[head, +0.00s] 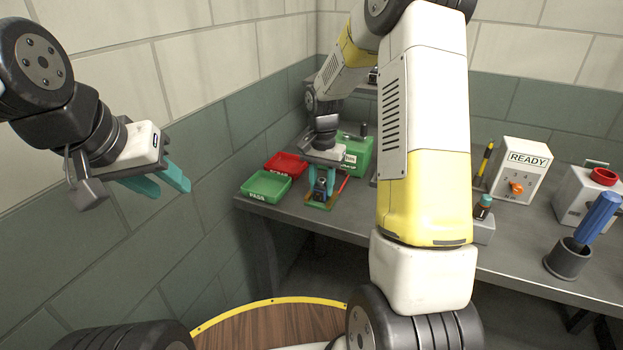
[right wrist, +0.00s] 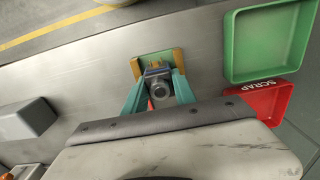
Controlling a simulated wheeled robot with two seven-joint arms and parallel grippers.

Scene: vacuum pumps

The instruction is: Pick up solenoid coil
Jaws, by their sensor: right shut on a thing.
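The solenoid coil (head: 320,188) is a small dark block with a round grey face. It shows in the right wrist view (right wrist: 158,86) between the teal fingers of my right gripper (right wrist: 159,90). That gripper, also in the head view (head: 322,188), is shut on it. The coil is at a small green holder with yellow-brown edges (right wrist: 178,56) on the grey bench; I cannot tell if it still touches the holder. My left gripper (head: 160,184) is open and empty, in the air at the left, away from the bench.
A green tray (head: 266,186) and a red scrap tray (head: 286,164) lie left of the holder. A green box (head: 356,155) stands behind. A READY box (head: 519,170) and a blue-handled tool in a dark cup (head: 566,260) stand at the right. A red stick lies beside the holder.

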